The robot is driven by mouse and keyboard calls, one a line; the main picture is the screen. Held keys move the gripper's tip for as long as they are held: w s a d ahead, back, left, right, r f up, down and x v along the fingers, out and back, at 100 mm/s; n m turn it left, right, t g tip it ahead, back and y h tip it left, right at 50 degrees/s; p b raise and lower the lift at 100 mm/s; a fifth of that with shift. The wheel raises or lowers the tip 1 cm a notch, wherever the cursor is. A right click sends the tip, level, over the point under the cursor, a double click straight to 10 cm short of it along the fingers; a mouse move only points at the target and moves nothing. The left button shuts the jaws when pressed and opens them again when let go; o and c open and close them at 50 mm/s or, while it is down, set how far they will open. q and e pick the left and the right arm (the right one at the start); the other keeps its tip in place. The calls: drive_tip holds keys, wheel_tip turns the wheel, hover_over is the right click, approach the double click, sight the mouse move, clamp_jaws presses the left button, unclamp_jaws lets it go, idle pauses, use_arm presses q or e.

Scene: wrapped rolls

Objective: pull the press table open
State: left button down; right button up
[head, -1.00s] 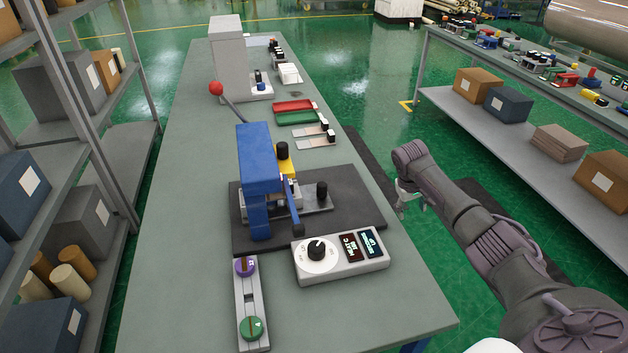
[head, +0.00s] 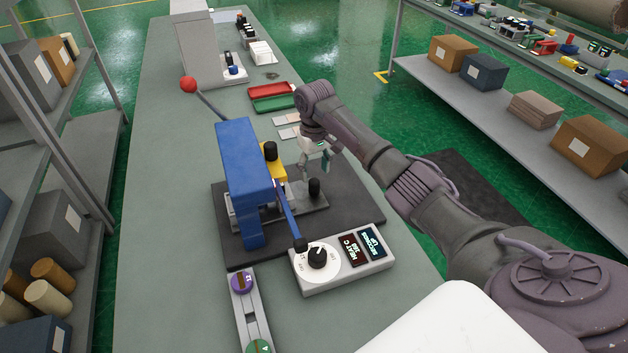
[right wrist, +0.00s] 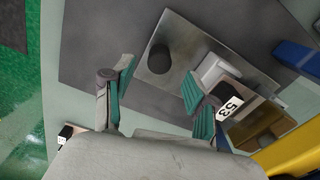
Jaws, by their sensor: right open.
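The blue press (head: 245,180) stands on a dark grey mat (head: 350,200) on the long bench. Its press table is a light grey metal plate (head: 300,201) low at the press, with an upright black knob (head: 314,187) near its right end. My right gripper (head: 314,165) is open just above and behind the knob. In the right wrist view, the open green-padded fingers (right wrist: 157,78) spread to either side of the black knob (right wrist: 159,58); I see no contact. A white block (right wrist: 218,72) and a tag reading 53 (right wrist: 230,108) lie further along the plate. My left gripper is out of view.
A control box (head: 340,262) with a dial and two displays sits in front of the mat. A rail with purple and green knobs (head: 250,310) lies to its left. Red and green trays (head: 272,100) lie behind. The bench's left side is clear.

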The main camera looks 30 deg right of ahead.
sight(314, 181)
wheel_tip(314, 181, down, 5)
drive_tip(key=shift+f, duration=0.4)
drive_tip(key=shift+c, duration=0.7)
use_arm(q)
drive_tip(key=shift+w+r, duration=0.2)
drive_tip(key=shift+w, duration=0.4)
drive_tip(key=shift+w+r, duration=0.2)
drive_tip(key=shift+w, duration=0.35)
use_arm(e)
clamp_jaws()
